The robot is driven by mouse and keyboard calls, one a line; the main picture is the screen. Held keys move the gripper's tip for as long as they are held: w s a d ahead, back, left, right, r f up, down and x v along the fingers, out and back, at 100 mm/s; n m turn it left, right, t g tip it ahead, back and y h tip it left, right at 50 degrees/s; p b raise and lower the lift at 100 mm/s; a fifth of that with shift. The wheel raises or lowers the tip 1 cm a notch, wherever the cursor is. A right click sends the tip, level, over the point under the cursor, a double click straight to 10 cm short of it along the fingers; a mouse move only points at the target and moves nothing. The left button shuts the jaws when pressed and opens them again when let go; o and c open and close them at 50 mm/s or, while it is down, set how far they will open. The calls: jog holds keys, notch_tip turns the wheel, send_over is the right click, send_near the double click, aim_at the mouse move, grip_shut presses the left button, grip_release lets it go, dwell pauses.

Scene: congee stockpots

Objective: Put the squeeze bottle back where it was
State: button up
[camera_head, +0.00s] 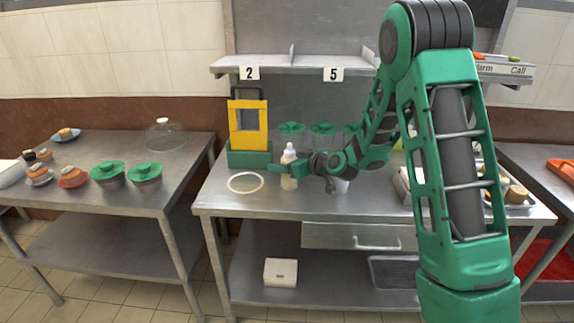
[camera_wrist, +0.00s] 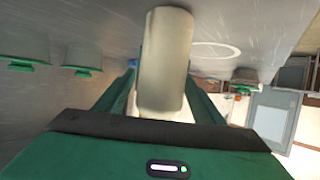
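The squeeze bottle (camera_head: 289,184) is pale cream with a white nozzle. It is upright over the middle steel table, just right of a white ring (camera_head: 233,189) marked on the tabletop. My gripper (camera_head: 290,171) reaches it from the right, with its fingers around the bottle's body. In the wrist view the bottle (camera_wrist: 166,60) fills the space between the two green fingers, which look closed on its sides. The ring (camera_wrist: 237,47) also shows there, beside the bottle and empty. I cannot tell whether the bottle's base touches the table.
A yellow-and-green device (camera_head: 249,130) stands behind the ring. Green-lidded containers (camera_head: 291,132) stand at the back, behind my gripper. A shelf (camera_head: 300,64) with signs 2 and 5 hangs above. The left table (camera_head: 100,205) holds green-lidded pots, a glass dome and small food plates.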

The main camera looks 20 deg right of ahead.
jog(key=shift+r, duration=0.2)
jog(key=s+d+r+m+g+h, duration=0.2)
jog(key=s+d+m+g, duration=0.2)
jog(key=s, duration=1.3)
jog(key=s+d+r+m+g+h, duration=0.2)
jog(key=s+d+m+g, duration=0.2)
jog(key=s+d, duration=0.5)
jog(key=s+d+r+m+g+h, duration=0.1)
jog(key=s+d, duration=0.6)
jog(key=s, duration=1.8)
jog(key=r+m+g, duration=0.1)
jog(key=m+g, duration=0.1)
jog(key=g, duration=0.1)
jog(key=shift+r+m+h, duration=0.15)
jog(key=shift+m+h, duration=0.25)
